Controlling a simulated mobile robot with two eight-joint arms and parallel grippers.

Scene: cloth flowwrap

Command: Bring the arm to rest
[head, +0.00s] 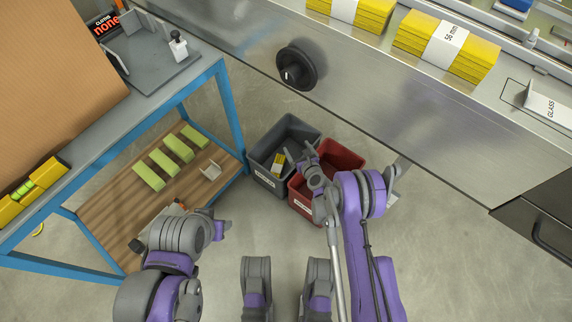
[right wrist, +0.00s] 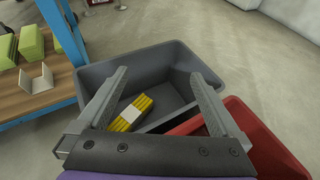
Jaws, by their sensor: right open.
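My right gripper (head: 302,152) is over the grey bin (head: 262,150) in the head view. In the right wrist view my right gripper (right wrist: 160,78) has its two fingers wide apart with nothing between them. Below them, inside the grey bin (right wrist: 150,60), lies a yellow cloth bundle with a white band (right wrist: 130,112), apart from the fingers. The bundle also shows in the head view (head: 279,162). My left arm is folded at the lower left of the head view, and its jaws do not show.
A red bin (head: 340,158) stands beside the grey one. A steel bench (head: 400,100) with yellow banded stacks (head: 447,46) and a black knob (head: 296,68) is above. A blue-framed table (head: 228,110) with a wooden lower shelf (head: 110,212) is at left. Floor is clear at lower right.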

